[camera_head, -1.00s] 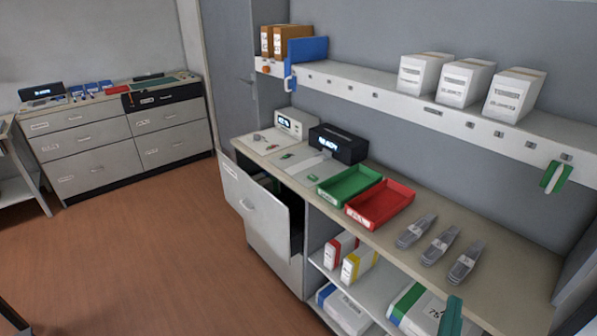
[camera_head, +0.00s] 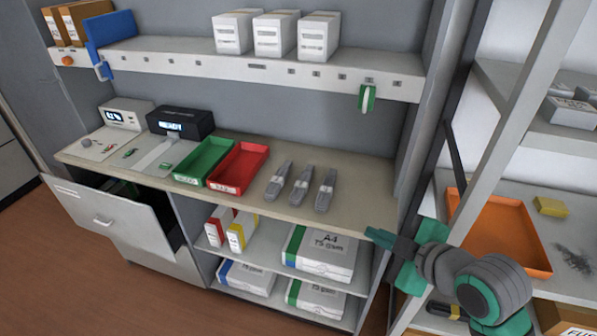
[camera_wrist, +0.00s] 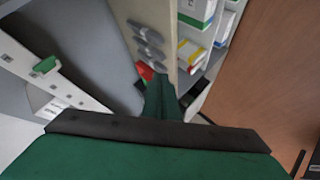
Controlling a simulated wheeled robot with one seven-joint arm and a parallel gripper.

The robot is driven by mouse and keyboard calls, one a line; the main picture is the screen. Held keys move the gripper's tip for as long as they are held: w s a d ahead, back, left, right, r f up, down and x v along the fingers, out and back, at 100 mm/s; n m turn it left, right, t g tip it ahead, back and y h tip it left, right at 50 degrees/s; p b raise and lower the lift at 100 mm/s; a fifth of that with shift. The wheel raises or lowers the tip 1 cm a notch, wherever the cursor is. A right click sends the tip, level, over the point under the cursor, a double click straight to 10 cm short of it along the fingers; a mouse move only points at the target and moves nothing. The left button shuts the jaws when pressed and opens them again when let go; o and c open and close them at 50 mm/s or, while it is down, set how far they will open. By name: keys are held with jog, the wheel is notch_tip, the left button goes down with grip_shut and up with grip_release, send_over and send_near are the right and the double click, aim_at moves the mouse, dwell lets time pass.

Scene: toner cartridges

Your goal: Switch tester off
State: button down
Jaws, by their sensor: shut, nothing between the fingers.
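On the far left end of the counter stand a white box-shaped device (camera_head: 125,113) with a lit display and a black device (camera_head: 181,123) with a lit blue display. I cannot tell from the pictures which is the tester. A flat grey plate with a small green part lies in front of the black device. My gripper (camera_head: 373,234) is shut and empty, near the counter's right front corner, far from both devices. Its green fingers also show in the wrist view (camera_wrist: 161,98). The wrist view shows no switch clearly.
A green tray (camera_head: 204,160), a red tray (camera_head: 238,168) and three grey cartridges (camera_head: 300,184) lie along the counter (camera_head: 345,212). An open drawer (camera_head: 105,219) juts out at left. A wall shelf (camera_head: 255,66) overhangs the counter. A rack with an orange tray (camera_head: 500,235) stands at right.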

jog(key=s+d+f+g+h, duration=0.3)
jog(key=s+d+g, duration=0.1)
jog(key=s+d, duration=0.5)
jog(key=s+d+f+n+g+h, duration=0.1)
jog(key=s+d+g, duration=0.3)
jog(key=s+d, duration=0.5)
jog(key=s+f+h, duration=0.1)
jog(key=s, duration=0.1)
jog(key=shift+s+f+g+h, duration=0.3)
jog(key=shift+f+g+h, duration=0.1)
jog(key=shift+a, duration=0.1)
